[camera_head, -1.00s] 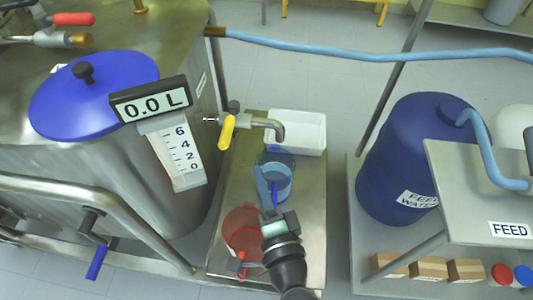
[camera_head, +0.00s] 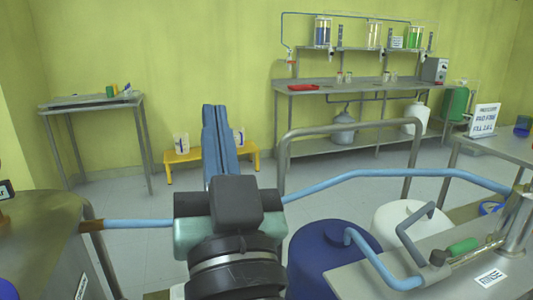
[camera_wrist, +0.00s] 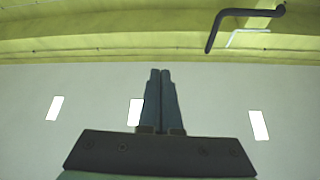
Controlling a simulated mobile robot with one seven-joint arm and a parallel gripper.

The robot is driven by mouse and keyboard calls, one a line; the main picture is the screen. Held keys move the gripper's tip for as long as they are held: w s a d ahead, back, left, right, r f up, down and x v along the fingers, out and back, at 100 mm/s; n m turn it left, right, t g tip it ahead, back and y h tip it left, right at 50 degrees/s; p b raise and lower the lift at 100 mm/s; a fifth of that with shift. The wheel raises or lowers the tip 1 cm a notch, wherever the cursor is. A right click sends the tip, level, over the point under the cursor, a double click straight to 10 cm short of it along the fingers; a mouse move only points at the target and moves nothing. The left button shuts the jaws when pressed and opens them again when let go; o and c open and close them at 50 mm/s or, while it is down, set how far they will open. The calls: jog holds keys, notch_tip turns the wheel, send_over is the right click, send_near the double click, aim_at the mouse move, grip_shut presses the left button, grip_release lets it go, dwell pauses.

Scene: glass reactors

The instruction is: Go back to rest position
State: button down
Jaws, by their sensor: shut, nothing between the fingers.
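My gripper (camera_head: 217,145) is raised in the lower middle of the head view, its long blue-grey fingers pointing up and lying together. In the wrist view my gripper (camera_wrist: 160,75) also shows its two fingers side by side with nothing between them. Behind the fingers in the wrist view are a pale grey surface with several bright white patches and a yellow-green band along the top. The fingers touch nothing in either view.
A blue drum (camera_head: 325,258) and a white drum (camera_head: 395,222) stand at right, near a metal table (camera_head: 430,285). A yellow stool (camera_head: 180,157) and a long bench (camera_head: 350,87) stand farther back. Open floor lies between.

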jog(key=s+d+r+m+t+h+p, duration=0.1)
jog(key=s+d+r+t+h, duration=0.2)
jog(key=r, duration=0.4)
jog(key=s+d+r+t+h+p, duration=0.1)
jog(key=s+d+r+h, duration=0.15)
jog(key=s+r, duration=0.35)
notch_tip(320, 180, up, 29)
jog(key=w+p, duration=0.2)
jog(key=p, duration=2.7)
jog(key=shift+a, duration=0.3)
